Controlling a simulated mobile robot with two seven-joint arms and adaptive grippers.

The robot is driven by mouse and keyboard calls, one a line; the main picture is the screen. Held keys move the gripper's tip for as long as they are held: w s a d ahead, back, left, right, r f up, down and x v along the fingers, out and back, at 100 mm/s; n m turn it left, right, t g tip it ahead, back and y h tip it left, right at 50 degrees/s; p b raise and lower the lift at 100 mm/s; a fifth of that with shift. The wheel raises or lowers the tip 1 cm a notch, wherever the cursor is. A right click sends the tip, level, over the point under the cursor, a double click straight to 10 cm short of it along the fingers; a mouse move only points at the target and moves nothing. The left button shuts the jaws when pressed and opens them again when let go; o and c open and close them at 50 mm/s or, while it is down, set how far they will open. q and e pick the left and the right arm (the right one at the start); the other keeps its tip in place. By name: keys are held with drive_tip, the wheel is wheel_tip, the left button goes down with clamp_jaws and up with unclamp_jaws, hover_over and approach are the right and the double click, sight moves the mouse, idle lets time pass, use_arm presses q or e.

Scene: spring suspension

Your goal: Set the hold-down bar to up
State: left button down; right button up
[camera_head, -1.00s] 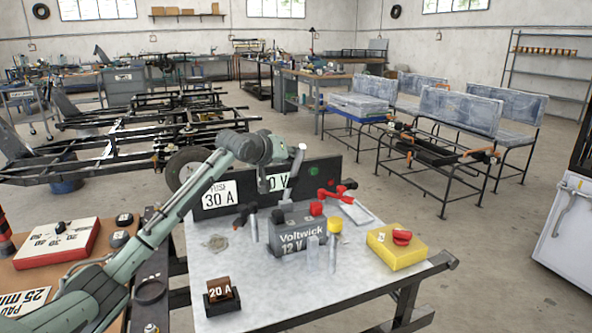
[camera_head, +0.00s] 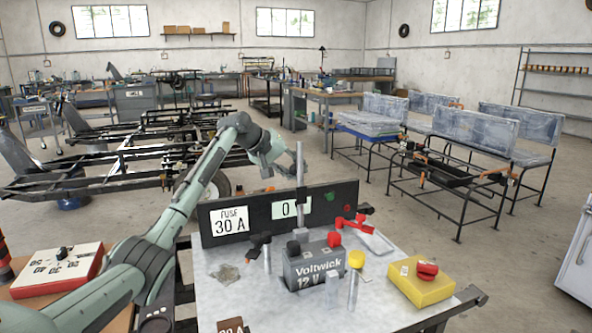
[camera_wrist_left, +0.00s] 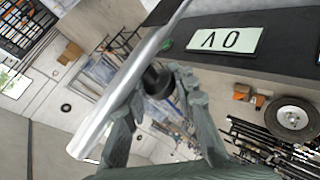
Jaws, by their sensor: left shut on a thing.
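The hold-down bar (camera_head: 300,190) is a grey metal bar. It stands about upright behind the battery (camera_head: 313,264), in front of the dark panel. In the left wrist view the bar (camera_wrist_left: 130,85) runs diagonally, with a black knob (camera_wrist_left: 157,81) on it. My left gripper (camera_head: 291,168) comes in from the left at the bar's upper part. In the wrist view its fingers are closed around the black knob. The contact is small and partly hidden in the head view. My right gripper is not in view.
The panel carries a "FUSE 30 A" label (camera_head: 230,220) and a 0 V display (camera_wrist_left: 229,41). Red clamp parts (camera_head: 350,223), a yellow box with a red button (camera_head: 420,284) and a yellow-topped post (camera_head: 355,259) stand near the battery. Frames and benches lie beyond.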

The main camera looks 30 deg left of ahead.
use_arm(q)
drive_tip(key=shift+a, duration=0.45)
drive_tip(key=c, duration=1.2)
unclamp_jaws()
drive_tip(key=shift+f, duration=0.1)
drive_tip(key=shift+d, duration=0.15)
drive_tip(key=shift+s, duration=0.1)
drive_tip(key=v, duration=1.2)
